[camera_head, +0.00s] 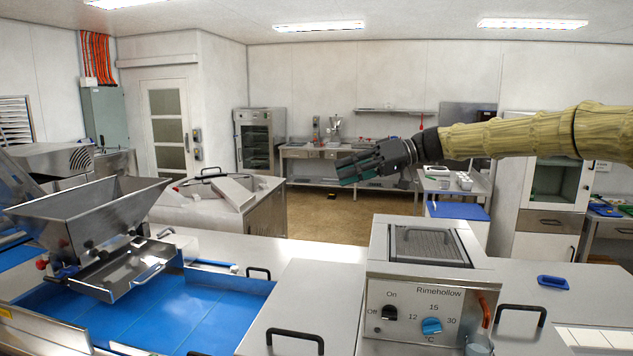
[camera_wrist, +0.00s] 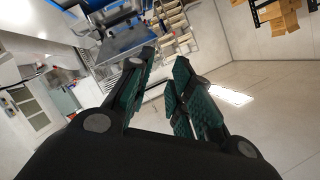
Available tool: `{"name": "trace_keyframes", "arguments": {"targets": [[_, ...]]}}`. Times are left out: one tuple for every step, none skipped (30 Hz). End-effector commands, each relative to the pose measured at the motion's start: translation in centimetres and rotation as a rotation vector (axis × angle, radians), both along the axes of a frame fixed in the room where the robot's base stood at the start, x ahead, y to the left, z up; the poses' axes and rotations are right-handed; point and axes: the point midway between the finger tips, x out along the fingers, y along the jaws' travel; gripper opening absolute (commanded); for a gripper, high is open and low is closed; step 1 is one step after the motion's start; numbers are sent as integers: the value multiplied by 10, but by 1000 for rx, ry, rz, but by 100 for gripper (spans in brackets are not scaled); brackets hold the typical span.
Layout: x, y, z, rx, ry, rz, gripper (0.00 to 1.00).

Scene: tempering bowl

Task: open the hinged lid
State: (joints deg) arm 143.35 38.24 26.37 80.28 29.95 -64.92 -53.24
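A steel machine marked Rimehollow (camera_head: 412,309) stands on the counter at the front right, with an On/Off knob and a blue temperature knob on its face. On its top is a rectangular grey panel (camera_head: 429,246) that looks like a closed lid; its hinge is too small to make out. My gripper (camera_head: 347,170) is in the air above and behind the machine, pointing left and well apart from it. In the wrist view my gripper (camera_wrist: 164,62) has two dark fingers with green pads, spread apart with nothing between them.
A steel hopper (camera_head: 88,215) and a blue belt (camera_head: 190,310) are at the left. Black handles (camera_head: 295,338) stick up from the counter. A small blue tray (camera_head: 553,282) lies right of the machine. The air around my arm is clear.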

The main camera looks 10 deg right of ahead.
Motion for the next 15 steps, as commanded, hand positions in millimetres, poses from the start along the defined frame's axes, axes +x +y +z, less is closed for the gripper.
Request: {"name": "trace_keyframes", "arguments": {"targets": [[-1,-8,3,1,-2,-1,21],[-1,-13,5,0,-3,-1,21],[-2,-18,6,0,-3,-1,21],[-3,-22,7,1,-2,-2,21],[-4,-25,8,1,-2,-1,21],[-4,-29,9,1,-2,-1,21],[-5,-31,10,1,0,-1,21],[-5,-33,11,1,-1,0,21],[-5,-35,11,0,-1,-1,21],[-5,-36,11,-1,-1,0,21],[-6,-37,12,-1,-1,0,21],[-6,-38,12,-1,-1,0,21],[-6,-39,12,-1,-1,0,21],[-6,-39,12,-1,-1,0,21],[-6,-39,12,-1,-1,0,21]]}}
